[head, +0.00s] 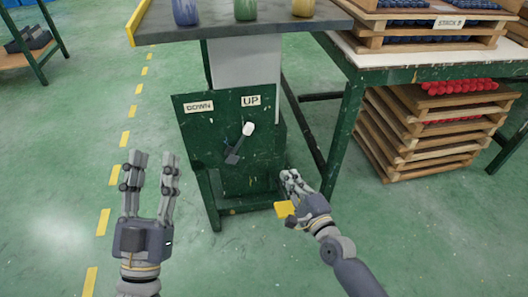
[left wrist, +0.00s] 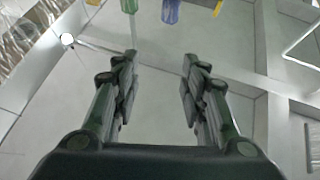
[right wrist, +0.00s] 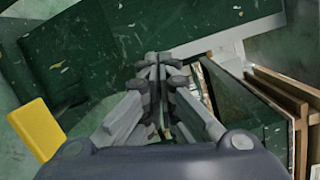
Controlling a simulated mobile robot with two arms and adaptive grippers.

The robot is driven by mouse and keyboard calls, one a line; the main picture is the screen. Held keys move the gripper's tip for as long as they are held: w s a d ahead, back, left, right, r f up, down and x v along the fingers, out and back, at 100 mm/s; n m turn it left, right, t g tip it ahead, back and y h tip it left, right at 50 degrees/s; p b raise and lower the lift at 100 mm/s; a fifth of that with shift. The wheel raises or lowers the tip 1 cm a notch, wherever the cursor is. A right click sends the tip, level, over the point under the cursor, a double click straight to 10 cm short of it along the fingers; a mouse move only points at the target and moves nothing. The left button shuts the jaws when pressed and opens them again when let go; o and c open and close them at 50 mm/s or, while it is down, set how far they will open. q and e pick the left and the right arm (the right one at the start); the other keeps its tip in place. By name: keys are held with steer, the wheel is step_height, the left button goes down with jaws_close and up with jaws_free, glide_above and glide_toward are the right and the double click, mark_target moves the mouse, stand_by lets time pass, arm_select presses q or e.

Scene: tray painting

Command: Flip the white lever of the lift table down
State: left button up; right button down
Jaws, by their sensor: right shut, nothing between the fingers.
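The lift table (head: 160,32) has a green front panel (head: 200,125) with DOWN (head: 199,107) and UP (head: 251,100) labels. Its lever has a white knob (head: 248,129) and a dark shaft (head: 236,150), tilted up and right toward the UP label. My right gripper (head: 289,174) is shut and empty, below and right of the lever, apart from it. It also shows shut in the right wrist view (right wrist: 161,60), where I cannot make out the lever. My left gripper (head: 154,158) is open and empty, left of the panel; its spread fingers show in the left wrist view (left wrist: 157,62).
Blue (head: 186,11), green (head: 246,8) and yellow (head: 303,6) jars stand on the lift table top. A yellow piece (head: 284,209) lies close by my right gripper. A workbench (head: 345,120) with wooden trays (head: 395,130) is at right.

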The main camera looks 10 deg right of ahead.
arm_select(q)
steer(key=s+a+r+t+h+b, duration=0.1)
steer(key=s+r+t+b, duration=0.1)
steer(key=s+r, duration=0.3)
steer(key=shift+r, duration=0.45)
arm_select(e)
steer(key=r+m, duration=0.1)
steer(key=r, duration=0.1)
steer(key=r+m+t, duration=0.1)
steer(key=r, duration=0.1)
steer(key=shift+w+a+r+t, duration=0.1)
steer(key=shift+w+a+t, duration=0.1)
steer(key=shift+t, duration=0.1)
arm_select(q)
steer(key=shift+a, duration=0.1)
